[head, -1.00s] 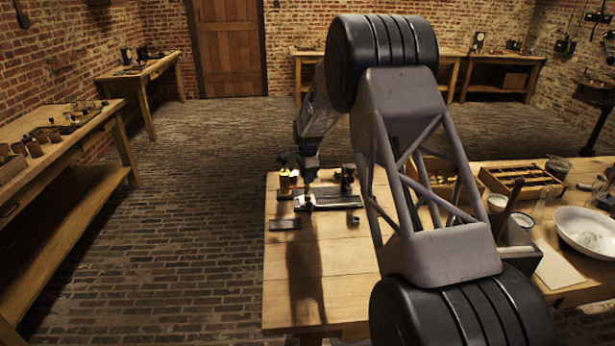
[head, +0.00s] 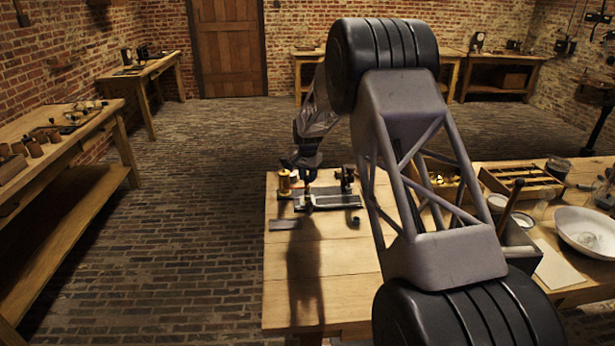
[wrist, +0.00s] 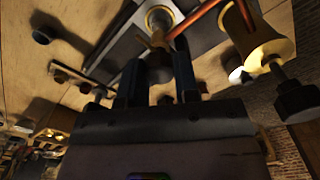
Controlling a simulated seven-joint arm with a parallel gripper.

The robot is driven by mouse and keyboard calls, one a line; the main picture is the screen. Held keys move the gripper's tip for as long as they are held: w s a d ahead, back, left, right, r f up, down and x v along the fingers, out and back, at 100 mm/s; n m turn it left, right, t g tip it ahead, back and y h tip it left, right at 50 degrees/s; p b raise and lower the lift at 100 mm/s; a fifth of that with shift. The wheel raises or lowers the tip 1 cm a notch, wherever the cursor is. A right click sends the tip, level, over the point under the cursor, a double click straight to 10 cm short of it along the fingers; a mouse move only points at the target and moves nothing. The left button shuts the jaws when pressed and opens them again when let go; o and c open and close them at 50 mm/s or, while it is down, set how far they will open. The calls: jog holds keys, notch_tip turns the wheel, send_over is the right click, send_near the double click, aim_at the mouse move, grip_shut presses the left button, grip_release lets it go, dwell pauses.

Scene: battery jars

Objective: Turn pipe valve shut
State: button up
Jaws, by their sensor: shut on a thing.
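My gripper (head: 308,176) points down over the metal baseplate (head: 335,201) at the far left part of the workbench. In the wrist view its two dark fingers (wrist: 158,82) are shut on a dark knob-like part (wrist: 160,65), which I take to be the valve handle. The valve (wrist: 160,18) shows a round brass fitting just beyond the fingers. A copper pipe (wrist: 198,18) runs from near the fitting toward a brass cylinder (wrist: 266,48) with a black knob. The cylinder stands left of my gripper in the head view (head: 284,182). The handle's exact angle is hidden by the fingers.
A dark upright fitting (head: 347,178) stands right of my gripper. A small dark flat plate (head: 284,224) lies in front. A wooden box (head: 521,182) and a white basin (head: 588,232) stand to the right. The front left of the bench is clear.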

dwell(0.4)
jog(key=o, duration=0.9)
jog(key=shift+r, duration=3.9)
